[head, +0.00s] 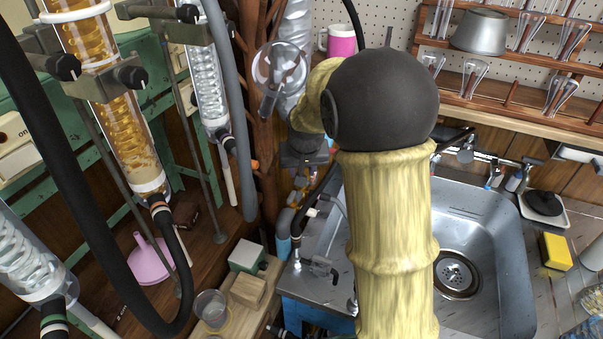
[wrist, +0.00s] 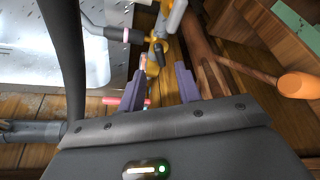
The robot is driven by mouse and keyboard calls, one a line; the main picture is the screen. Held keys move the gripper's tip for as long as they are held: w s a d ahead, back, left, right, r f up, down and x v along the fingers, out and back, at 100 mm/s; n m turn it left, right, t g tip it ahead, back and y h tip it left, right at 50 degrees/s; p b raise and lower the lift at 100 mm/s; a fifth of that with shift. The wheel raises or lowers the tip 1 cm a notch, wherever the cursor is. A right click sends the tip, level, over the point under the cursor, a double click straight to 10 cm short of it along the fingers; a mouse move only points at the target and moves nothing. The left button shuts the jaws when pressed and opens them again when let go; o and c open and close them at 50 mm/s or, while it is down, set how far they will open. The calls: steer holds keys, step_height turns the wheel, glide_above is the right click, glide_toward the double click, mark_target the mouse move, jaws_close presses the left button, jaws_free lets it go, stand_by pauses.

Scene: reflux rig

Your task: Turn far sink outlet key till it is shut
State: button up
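In the wrist view my gripper (wrist: 160,72) is open, with its two purple fingers apart. Small brass valve fittings (wrist: 159,46) on a pipe lie beyond and between the fingertips. A small reddish key-like piece (wrist: 143,62) is by the left fingertip; I cannot tell whether it touches. A pink-red bar (wrist: 124,101) shows left of the left finger, partly hidden by it. I cannot tell which piece is the far sink outlet key, or its angle. In the head view my gripper (head: 305,152) is partly hidden by my arm, above brass fittings (head: 300,182) left of the sink.
The steel sink (head: 485,230) lies to the right, beside dark hoses and a grey pipe (head: 236,110). Glass condensers (head: 203,85) stand at the left. An orange-handled tool (wrist: 296,85) lies at the wrist view's right. A pink mug (head: 341,40) stands behind.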

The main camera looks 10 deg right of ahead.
steer(key=v, duration=0.2)
steer(key=shift+s+r, duration=0.1)
steer(key=shift+r, duration=0.2)
steer(key=c, duration=0.5)
steer(key=shift+d+r+m+p, duration=0.1)
steer(key=shift+d+m+p, duration=0.15)
steer(key=shift+p, duration=0.25)
jaws_close()
steer(key=w+d+r+m+g+y+p, duration=0.2)
steer(key=d+m+g+y+p, duration=0.2)
steer(key=d+m+p, duration=0.6)
steer(key=m+p, duration=0.5)
steer(key=m, duration=0.2)
steer(key=shift+d+m+y+p, duration=0.2)
steer(key=shift+m+y+p, duration=0.15)
steer(key=shift+y, duration=0.05)
steer(key=shift+r, duration=0.15)
